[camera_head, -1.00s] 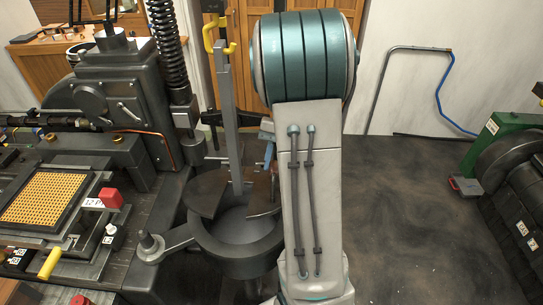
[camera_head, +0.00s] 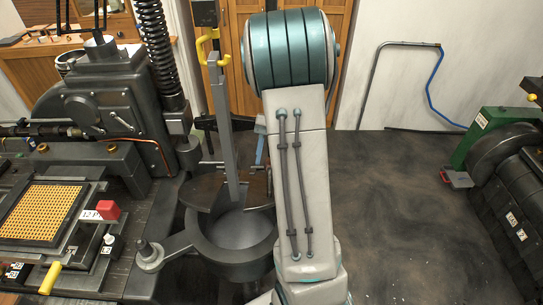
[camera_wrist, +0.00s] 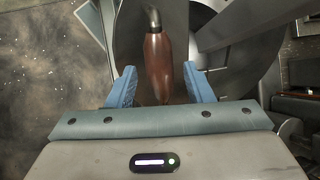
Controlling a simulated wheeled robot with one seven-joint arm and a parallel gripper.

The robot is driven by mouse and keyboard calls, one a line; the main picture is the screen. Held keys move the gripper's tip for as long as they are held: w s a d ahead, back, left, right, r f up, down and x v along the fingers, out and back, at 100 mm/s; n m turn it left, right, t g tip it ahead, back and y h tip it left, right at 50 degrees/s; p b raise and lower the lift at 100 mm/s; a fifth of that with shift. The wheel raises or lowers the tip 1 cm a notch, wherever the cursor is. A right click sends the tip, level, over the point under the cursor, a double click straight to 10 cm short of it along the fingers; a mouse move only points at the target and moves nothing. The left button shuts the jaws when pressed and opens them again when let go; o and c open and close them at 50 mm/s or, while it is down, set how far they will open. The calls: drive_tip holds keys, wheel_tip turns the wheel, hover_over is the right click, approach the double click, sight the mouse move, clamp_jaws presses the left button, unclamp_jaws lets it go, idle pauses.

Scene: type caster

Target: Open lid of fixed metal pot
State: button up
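The fixed dark metal pot (camera_head: 200,240) stands beside the machine in the head view, its pale grey bowl partly uncovered at the front. A dark brown lid plate (camera_head: 205,194) lies over its back part and looks tilted up. A grey upright bar (camera_head: 220,125) with a yellow hooked top rises at the lid. In the wrist view a reddish-brown handle (camera_wrist: 157,60) with a metal neck lies between the blue fingers of my gripper (camera_wrist: 160,90). The fingers are apart, with gaps beside the handle. In the head view my arm hides most of the gripper.
The machine (camera_head: 90,105) fills the left, with a yellow mesh tray (camera_head: 40,212) and a red block (camera_head: 108,210). Another dark machine with a green part (camera_head: 490,130) stands at the right. The floor (camera_head: 400,220) between is clear.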

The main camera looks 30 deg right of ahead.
drive_tip(key=b+v, duration=0.2)
drive_tip(key=v, duration=1.1)
drive_tip(key=shift+d+r, duration=0.15)
drive_tip(key=shift+r, duration=0.2)
drive_tip(key=shift+w, duration=0.15)
